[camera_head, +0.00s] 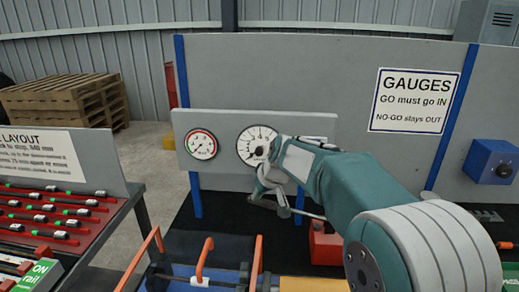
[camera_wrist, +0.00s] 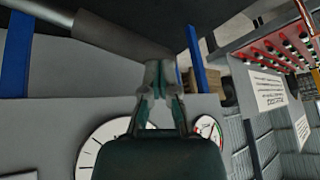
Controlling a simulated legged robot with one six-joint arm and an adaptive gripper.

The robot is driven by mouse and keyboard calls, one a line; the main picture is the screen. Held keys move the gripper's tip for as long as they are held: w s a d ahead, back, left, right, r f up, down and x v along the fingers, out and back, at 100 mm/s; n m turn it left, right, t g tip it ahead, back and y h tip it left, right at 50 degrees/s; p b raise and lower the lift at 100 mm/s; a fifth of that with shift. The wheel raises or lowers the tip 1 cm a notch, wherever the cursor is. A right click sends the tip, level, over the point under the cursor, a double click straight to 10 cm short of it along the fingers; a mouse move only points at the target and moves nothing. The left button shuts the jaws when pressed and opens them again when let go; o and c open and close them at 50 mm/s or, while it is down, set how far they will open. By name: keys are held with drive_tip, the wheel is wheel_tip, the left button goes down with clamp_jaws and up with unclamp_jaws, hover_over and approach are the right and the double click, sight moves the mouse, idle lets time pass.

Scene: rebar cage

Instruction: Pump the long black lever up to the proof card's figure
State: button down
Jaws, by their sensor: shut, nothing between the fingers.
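My gripper (camera_wrist: 160,78) is shut, its fingertips at the end of a thick dark bar (camera_wrist: 125,38) that looks like the lever. Whether they touch it I cannot tell. In the head view my gripper (camera_head: 276,203) is low in front of the gauge panel, and a thin grey rod (camera_head: 311,215) runs right from it towards a red block (camera_head: 326,246). A large white dial (camera_head: 250,146) is partly covered by my arm. A smaller red-rimmed dial (camera_head: 201,144) is clear to its left. I cannot make out a proof card or its figure.
Orange upright handles (camera_head: 204,258) stand on a blue fixture in front. A red rack of bars (camera_head: 50,215) is at left, with a layout sign (camera_head: 40,155) behind. A GAUGES sign (camera_head: 414,101) and a blue box (camera_head: 492,168) are at right.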

drive_tip(key=shift+a+f, duration=0.15)
drive_tip(key=shift+f, duration=0.65)
drive_tip(key=shift+a+f, duration=0.15)
drive_tip(key=shift+f, duration=0.45)
drive_tip(key=shift+f, duration=0.65)
drive_tip(key=shift+a+f, duration=0.1)
drive_tip(key=shift+f, duration=0.6)
